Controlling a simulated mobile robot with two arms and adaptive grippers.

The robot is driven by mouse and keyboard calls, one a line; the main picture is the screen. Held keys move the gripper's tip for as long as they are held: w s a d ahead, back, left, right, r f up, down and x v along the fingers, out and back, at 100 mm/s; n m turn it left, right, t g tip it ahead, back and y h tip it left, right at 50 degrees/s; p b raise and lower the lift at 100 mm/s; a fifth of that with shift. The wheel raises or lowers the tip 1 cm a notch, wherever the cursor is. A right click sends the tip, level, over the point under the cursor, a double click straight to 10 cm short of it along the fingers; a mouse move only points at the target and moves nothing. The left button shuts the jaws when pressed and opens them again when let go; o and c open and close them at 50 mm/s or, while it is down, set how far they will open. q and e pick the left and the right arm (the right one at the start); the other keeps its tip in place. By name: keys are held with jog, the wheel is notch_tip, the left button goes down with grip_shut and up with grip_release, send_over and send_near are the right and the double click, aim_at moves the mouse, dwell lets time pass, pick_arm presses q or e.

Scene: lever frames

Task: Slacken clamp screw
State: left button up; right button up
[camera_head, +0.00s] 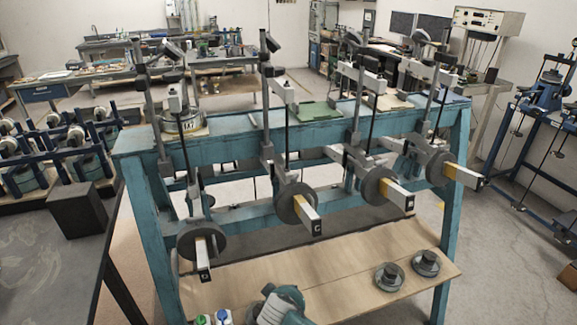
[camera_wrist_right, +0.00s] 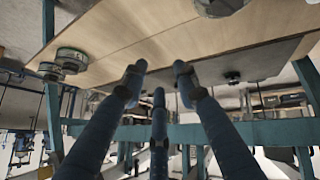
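A teal frame (camera_head: 250,132) carries several lever units with upright posts, round discs and yellow-and-white bars with dark end plates. The front-left bar (camera_head: 203,260) hangs steeply, while the bar marked C (camera_head: 307,212) slopes down towards me. A bar to the right (camera_head: 396,193) and the far-right bar (camera_head: 464,177) also point forward. I cannot pick out the clamp screw for certain at this size. My right gripper (camera_wrist_right: 159,76) shows three dark blue fingers spread apart, with nothing between them. It is below the teal frame's rail in the upside-down-looking wrist view. My left gripper is not in view.
A wooden shelf board (camera_head: 330,278) lies low in the frame, bearing two round weights (camera_head: 389,276). A dark table (camera_head: 45,255) with a black block (camera_head: 78,211) stands left. A teal-and-white part shows at the bottom edge. Other blue rigs stand at both sides.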

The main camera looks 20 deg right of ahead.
jog(key=w+r+m+t+h+p, duration=0.1)
jog(key=w+r, duration=0.2)
jog(key=r, duration=0.7)
jog(key=w+r+m+t+h+p, duration=0.15)
jog(key=w+r, duration=0.25)
jog(key=r, duration=0.7)
jog(key=m+t+h+p, duration=0.2)
jog(key=m+p, duration=0.1)
send_near(293, 182)
jog(key=shift+y, duration=0.25)
jog(key=x, duration=0.2)
jog(key=p+x, duration=0.1)
jog(key=x, duration=0.1)
jog(key=p+x, duration=0.1)
jog(key=x, duration=0.2)
jog(key=shift+d+r, duration=0.1)
jog(key=shift+r, duration=0.35)
jog(key=shift+x, duration=0.9)
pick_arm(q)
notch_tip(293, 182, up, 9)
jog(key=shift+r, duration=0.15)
pick_arm(e)
jog(key=shift+f, duration=0.15)
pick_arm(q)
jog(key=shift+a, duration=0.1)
pick_arm(e)
jog(key=shift+s, duration=0.1)
grip_shut()
jog(key=shift+g, duration=0.25)
